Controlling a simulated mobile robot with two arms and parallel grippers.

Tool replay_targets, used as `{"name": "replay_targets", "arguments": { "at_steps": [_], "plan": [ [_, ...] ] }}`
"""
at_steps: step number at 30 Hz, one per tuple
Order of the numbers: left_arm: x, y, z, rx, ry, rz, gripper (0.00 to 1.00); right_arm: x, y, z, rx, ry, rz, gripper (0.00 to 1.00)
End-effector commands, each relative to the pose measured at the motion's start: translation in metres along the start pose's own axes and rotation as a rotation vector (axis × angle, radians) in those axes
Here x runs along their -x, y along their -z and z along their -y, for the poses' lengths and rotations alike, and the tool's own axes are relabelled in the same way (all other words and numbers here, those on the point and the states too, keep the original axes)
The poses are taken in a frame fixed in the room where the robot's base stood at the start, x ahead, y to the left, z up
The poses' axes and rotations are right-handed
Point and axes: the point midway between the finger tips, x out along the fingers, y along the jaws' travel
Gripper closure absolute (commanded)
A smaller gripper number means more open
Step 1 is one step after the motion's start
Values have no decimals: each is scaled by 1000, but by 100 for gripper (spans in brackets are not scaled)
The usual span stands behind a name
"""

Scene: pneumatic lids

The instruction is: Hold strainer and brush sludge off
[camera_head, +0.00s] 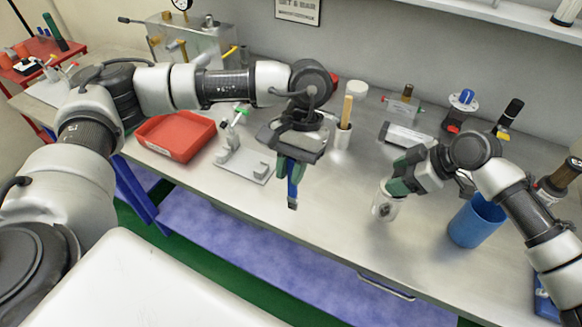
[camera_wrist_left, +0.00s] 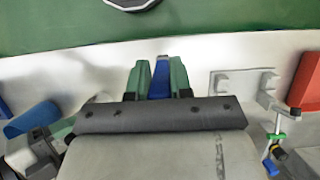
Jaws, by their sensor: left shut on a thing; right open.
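My left gripper (camera_head: 289,178) is shut on a slim blue tool (camera_head: 293,190) with a greyish tip, held pointing down above the table. The blue tool also shows between the green fingers in the left wrist view (camera_wrist_left: 161,78). I cannot tell whether it is a brush. My right gripper (camera_head: 398,178) is open at the top of a pale, see-through cylinder (camera_head: 384,208) with dark matter inside, possibly the strainer. Its fingers partly cover the cylinder's top, and contact is unclear. A wooden handle (camera_head: 347,108) stands up from a white cup (camera_head: 342,137).
A red tray (camera_head: 178,150) and a white fixture (camera_head: 245,165) lie on the left. A blue cup (camera_head: 476,222) stands right of the cylinder. Several small fittings line the back. The table's front middle (camera_head: 330,215) is clear.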

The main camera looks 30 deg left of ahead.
Motion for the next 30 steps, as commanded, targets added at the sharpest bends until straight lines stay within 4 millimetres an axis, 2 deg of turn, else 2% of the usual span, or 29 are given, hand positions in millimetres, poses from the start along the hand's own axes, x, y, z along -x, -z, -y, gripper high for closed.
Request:
{"name": "replay_targets", "arguments": {
  "at_steps": [5, 12, 15, 30],
  "plan": [
    [0, 0, 0, 0, 0, 0, 100, 0, 0, 0, 0, 0, 0, 42],
    [0, 0, 0, 0, 0, 0, 100, 0, 0, 0, 0, 0, 0, 79],
    [0, 0, 0, 0, 0, 0, 100, 0, 0, 0, 0, 0, 0, 91],
    [0, 0, 0, 0, 0, 0, 100, -3, -2, 0, 0, 2, 1, 91]
  ]
}}
